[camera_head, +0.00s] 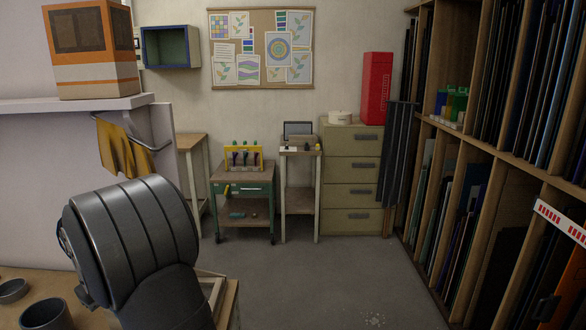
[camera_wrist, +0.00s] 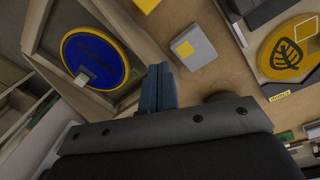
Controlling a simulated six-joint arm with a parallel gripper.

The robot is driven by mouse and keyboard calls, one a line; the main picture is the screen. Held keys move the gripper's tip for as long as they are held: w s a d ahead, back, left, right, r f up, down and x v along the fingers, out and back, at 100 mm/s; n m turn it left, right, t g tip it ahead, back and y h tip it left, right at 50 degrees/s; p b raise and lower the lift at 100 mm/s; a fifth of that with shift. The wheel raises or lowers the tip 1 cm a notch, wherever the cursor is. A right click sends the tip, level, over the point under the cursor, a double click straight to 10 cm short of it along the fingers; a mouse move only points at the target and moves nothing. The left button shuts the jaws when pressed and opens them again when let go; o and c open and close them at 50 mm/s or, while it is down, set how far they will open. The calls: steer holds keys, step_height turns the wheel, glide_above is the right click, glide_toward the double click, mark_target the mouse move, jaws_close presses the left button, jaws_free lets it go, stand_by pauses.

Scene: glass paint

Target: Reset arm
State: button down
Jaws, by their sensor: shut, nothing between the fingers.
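My gripper (camera_wrist: 158,86) shows in the wrist view as two blue-grey fingers closed together, with nothing between them. It is above a tan work surface (camera_wrist: 160,28) and touches nothing that I can see. A dark grey segmented part of my own arm fills the lower left of the head view; my gripper is not visible there. In the wrist view, a blue disc with a yellow rim (camera_wrist: 92,58) lies in a wooden frame (camera_wrist: 45,40) left of the fingers. A yellow disc with a dark leaf design (camera_wrist: 288,56) lies at the right.
A grey block with a yellow square (camera_wrist: 198,52) lies on the surface between the discs. Dark cups (camera_head: 44,315) stand at the bench's lower left. A shelf with an orange box (camera_head: 92,45) is at the left. Tall racks (camera_head: 470,140) line the right; the central floor is open.

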steer(key=s+a+n+h, duration=0.1)
steer(key=s+a+n, duration=0.1)
steer(key=s, duration=0.5)
steer(key=shift+s+r+n, duration=0.2)
steer(key=shift+s+n, duration=0.1)
steer(key=shift+n, duration=0.6)
steer(key=c, duration=1.7)
jaws_free()
steer(key=shift+w+d+r, duration=0.15)
steer(key=shift+w+r, duration=0.05)
steer(key=o, duration=1.5)
steer(key=w+d+r+m, duration=0.1)
steer(key=d+r+m, duration=0.2)
steer(key=w+d+r+m, duration=0.2)
steer(key=d+r+m, duration=0.1)
steer(key=w+d+r+m, duration=0.1)
steer(key=d+r+m, duration=0.2)
steer(key=shift+w+d+g+y, duration=0.2)
steer(key=shift+d+g+y, duration=0.1)
steer(key=shift+y, duration=0.1)
steer(key=shift+o, duration=1)
steer(key=d+r+m+y, duration=0.1)
steer(key=d+r+m, duration=0.4)
steer(key=d+m, duration=0.1)
steer(key=shift+w+d+r+m, duration=0.3)
steer(key=shift+d+m, duration=0.1)
steer(key=shift+d, duration=0.2)
step_height(320, 180, down, 10)
